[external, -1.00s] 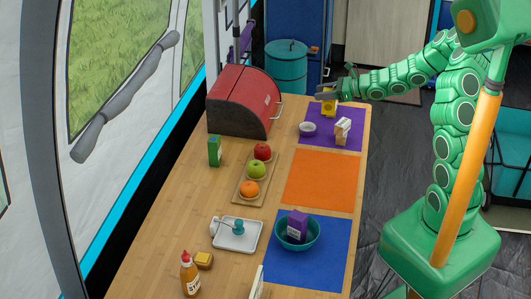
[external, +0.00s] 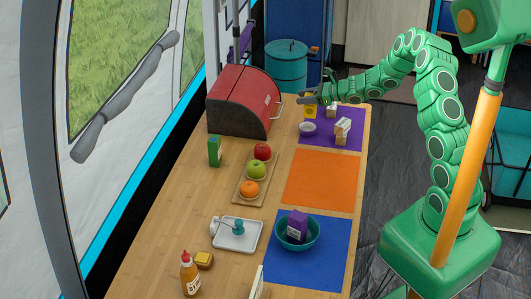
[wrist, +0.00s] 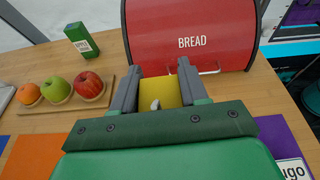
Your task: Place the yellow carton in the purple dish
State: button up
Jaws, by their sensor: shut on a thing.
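The yellow carton (external: 310,110) is between the fingers of my gripper (external: 309,99), near the far left corner of the purple mat. In the wrist view the yellow carton (wrist: 160,90) shows between the two grey fingers of my gripper (wrist: 157,84), which is shut on it. A small pale dish (external: 307,128) sits on the mat, just in front of the carton in the external view. It looks whitish, and I cannot tell if it is the purple dish. It is hidden in the wrist view. I cannot tell the carton's exact height.
Two small pale cartons (external: 342,128) (external: 331,111) stand on the purple mat (external: 350,142). The red bread box (external: 245,100) stands close on the left. A teal bowl (external: 283,244) holding a purple carton (external: 297,224) is on the blue mat. The orange mat (external: 320,180) is clear.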

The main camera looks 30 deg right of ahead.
jog(key=shift+w+a+f, duration=0.1)
jog(key=shift+w+f, duration=0.1)
jog(key=shift+f, duration=0.55)
jog(key=shift+w+d+f, duration=0.1)
jog(key=shift+w+f, duration=0.05)
jog(key=shift+f, duration=0.55)
jog(key=shift+w+a+f, duration=0.1)
jog(key=shift+w+f, duration=0.1)
jog(key=shift+f, duration=0.55)
jog(key=shift+f, duration=0.65)
jog(key=o, duration=1.3)
jog(key=shift+r, duration=0.15)
